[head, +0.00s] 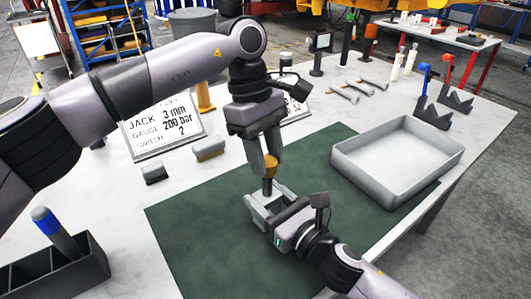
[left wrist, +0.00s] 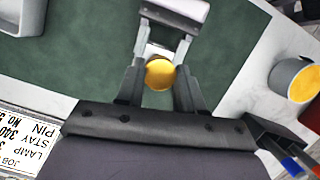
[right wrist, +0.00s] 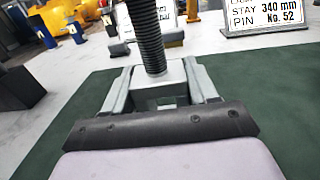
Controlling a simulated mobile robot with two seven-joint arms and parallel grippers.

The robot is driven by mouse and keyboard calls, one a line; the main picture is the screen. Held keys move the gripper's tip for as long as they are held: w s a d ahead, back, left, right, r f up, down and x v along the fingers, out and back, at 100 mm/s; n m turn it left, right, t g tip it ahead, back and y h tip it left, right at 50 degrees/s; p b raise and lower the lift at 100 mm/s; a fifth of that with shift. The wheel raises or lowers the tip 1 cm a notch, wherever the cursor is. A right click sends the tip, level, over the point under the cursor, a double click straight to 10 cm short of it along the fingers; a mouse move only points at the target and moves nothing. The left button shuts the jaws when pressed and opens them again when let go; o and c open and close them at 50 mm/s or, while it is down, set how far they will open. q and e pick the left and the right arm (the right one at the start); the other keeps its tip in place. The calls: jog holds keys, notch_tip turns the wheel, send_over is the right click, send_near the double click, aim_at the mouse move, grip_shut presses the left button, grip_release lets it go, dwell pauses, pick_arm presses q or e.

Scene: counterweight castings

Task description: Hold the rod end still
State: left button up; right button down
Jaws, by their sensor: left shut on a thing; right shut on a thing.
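A threaded dark rod (right wrist: 146,38) stands upright, its lower end at a grey block-like rod end (right wrist: 172,82) with an opening in its front. My right gripper (head: 268,205) is shut on the rod end, one finger on each side, low over the green mat. A yellow-orange round knob (left wrist: 160,73) tops the rod; it also shows in the head view (head: 270,168). My left gripper (head: 264,158) comes from above and is shut on the knob, fingers on both sides. Whether the rod end touches the mat is hidden.
A grey tray (head: 375,175) lies on the green mat (head: 195,225), right of my grippers. Sign cards (head: 163,127) and small blocks (head: 209,150) stand at the left. A black bin (head: 70,274) is at front left. Loose tools and stands line the back. The mat's left part is clear.

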pick_arm(q)
jog(key=m+y, duration=0.1)
jog(key=m, duration=0.3)
jog(key=shift+d+g, duration=0.1)
jog(key=shift+g, duration=0.2)
jog(key=m+y, duration=0.1)
jog(key=m, duration=0.3)
jog(key=shift+d, duration=0.1)
jog(key=m+y, duration=0.1)
jog(key=m, duration=0.3)
jog(key=shift+m, duration=0.4)
jog(key=m, duration=0.2)
jog(key=m+y, duration=0.1)
jog(key=m, duration=0.2)
jog(key=shift+y, duration=0.3)
jog(key=o, duration=1)
jog(key=shift+c, duration=0.4)
jog(key=shift+d, duration=0.1)
